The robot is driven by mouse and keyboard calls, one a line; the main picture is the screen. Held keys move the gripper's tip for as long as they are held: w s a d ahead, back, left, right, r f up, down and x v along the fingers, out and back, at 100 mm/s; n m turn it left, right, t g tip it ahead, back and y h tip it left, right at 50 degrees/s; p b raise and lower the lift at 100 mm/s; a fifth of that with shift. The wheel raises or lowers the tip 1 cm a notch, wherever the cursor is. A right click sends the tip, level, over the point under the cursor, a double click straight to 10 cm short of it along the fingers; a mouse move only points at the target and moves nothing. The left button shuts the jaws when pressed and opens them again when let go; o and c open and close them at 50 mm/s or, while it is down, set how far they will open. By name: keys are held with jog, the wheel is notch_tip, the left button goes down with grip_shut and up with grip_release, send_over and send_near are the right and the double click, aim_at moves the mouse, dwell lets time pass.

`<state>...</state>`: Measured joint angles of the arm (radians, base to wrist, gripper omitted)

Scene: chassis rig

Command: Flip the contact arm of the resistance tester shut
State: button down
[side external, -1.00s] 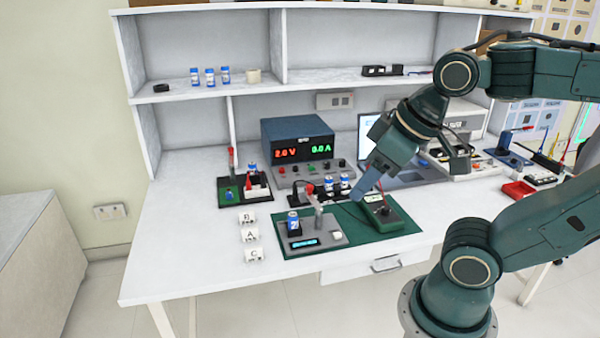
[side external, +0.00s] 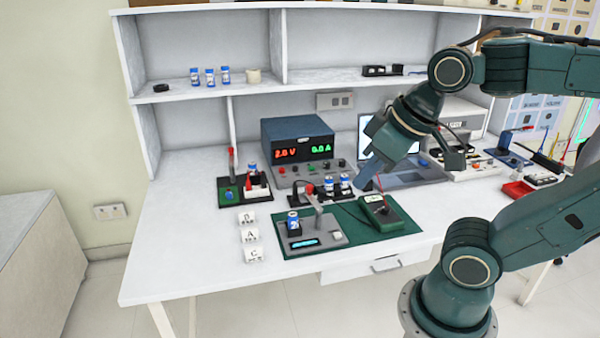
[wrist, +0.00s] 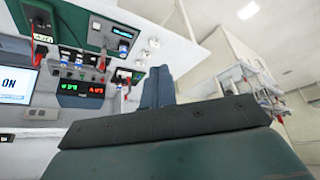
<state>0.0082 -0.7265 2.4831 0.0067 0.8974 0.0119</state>
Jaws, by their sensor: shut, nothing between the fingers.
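The resistance tester (side external: 318,239) is a grey box with a blue display on the green mat. Its contact arm (side external: 317,203) stands raised and tilted, with a red knob (side external: 309,188) at the top. A blue-and-white cell (side external: 293,220) stands in a dark holder on the tester's left. My gripper (side external: 362,183) is shut and empty, in the air to the right of the contact arm and apart from it. In the wrist view the shut fingers (wrist: 157,87) point up the picture. The tester (wrist: 120,42) shows there beyond them, at upper left, with the red knob (wrist: 102,63).
A green meter (side external: 384,214) with a red lead stands on the mat's right part, close below my gripper. Behind are a holder with cells (side external: 330,188), a power supply (side external: 297,147) and a laptop (side external: 405,178). Lettered blocks (side external: 249,235) lie left of the mat (side external: 352,239).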

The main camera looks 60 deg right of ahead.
jog(key=w+d+m+g+h, duration=0.1)
jog(key=w+d+m, duration=0.3)
jog(key=w+d, duration=0.4)
jog(key=w+d+m+g+h, duration=0.15)
jog(key=w+d+m, duration=0.35)
jog(key=w, duration=0.5)
jog(key=w+d+f+m+g, duration=0.1)
jog(key=w+d+f+m, duration=0.2)
jog(key=d+f, duration=0.4)
jog(key=w+d+f+m+g+h, duration=0.1)
jog(key=w+d+f+m, duration=0.3)
jog(key=d+f, duration=0.4)
jog(key=w+d, duration=0.1)
jog(key=d, duration=0.3)
jog(key=shift+w+d+f+m+g, duration=0.2)
jog(key=shift+d+f+m+g, duration=0.1)
jog(key=shift+g, duration=0.05)
jog(key=shift+h, duration=0.25)
notch_tip(320, 180, down, 10)
jog(key=shift+a+r, duration=0.25)
jog(key=shift+a, duration=0.1)
